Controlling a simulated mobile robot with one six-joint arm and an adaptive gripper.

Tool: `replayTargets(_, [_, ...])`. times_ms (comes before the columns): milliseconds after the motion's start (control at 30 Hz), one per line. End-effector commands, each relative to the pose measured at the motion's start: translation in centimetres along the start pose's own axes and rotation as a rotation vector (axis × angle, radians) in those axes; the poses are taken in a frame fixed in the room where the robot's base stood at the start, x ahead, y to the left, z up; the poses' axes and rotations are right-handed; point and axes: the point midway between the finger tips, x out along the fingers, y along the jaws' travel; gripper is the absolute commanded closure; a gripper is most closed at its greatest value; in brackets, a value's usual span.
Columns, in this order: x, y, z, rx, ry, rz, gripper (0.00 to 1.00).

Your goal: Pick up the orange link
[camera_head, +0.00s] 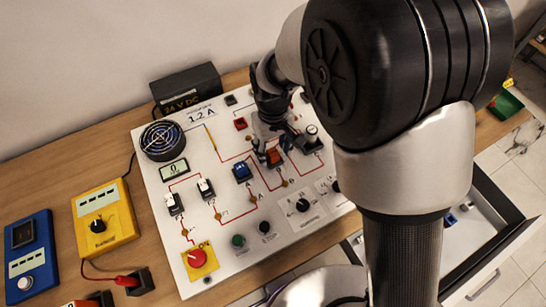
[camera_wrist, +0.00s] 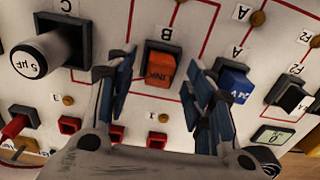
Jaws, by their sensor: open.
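The orange link (camera_head: 274,157) sits in a black socket on the white panel, left of a cylinder part. In the wrist view the orange link (camera_wrist: 160,70) shows lettering on its face and stands in its socket between my fingers. My gripper (camera_head: 267,147) points down at the panel. In the wrist view my gripper (camera_wrist: 163,78) is open, with one blue-grey finger on each side of the link. A gap shows on both sides, and I cannot tell the fingertips' exact height. In the head view my fingers partly cover the area around the link.
A blue link (camera_wrist: 233,86) in its socket lies close to my right finger. A 5 µF cylinder (camera_wrist: 48,55) stands up at the left. The white panel (camera_head: 225,145) also carries a fan (camera_head: 162,141) and an emergency button (camera_head: 197,257). An open drawer (camera_head: 485,220) is at right.

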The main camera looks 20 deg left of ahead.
Motion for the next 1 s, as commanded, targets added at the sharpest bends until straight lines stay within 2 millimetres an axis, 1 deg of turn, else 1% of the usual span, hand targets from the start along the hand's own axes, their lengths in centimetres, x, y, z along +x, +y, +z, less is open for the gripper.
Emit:
replayTargets(33, [0.9, 0.0, 0.01, 0.0, -0.001, 0.0, 0.52])
replayTargets(100, [1.22, 0.0, -0.01, 0.0, 0.0, 0.0, 0.52])
replayTargets(300, [1.1, 0.01, -0.03, 0.0, 0.001, 0.0, 0.52])
replayTargets(900, [1.1, 0.01, -0.03, 0.0, 0.001, 0.0, 0.92])
replayTargets(967, [1.09, 0.0, -0.03, 0.0, 0.001, 0.0, 0.95])
replayTargets(1000, [1.09, 0.0, -0.03, 0.0, 0.001, 0.0, 0.96])
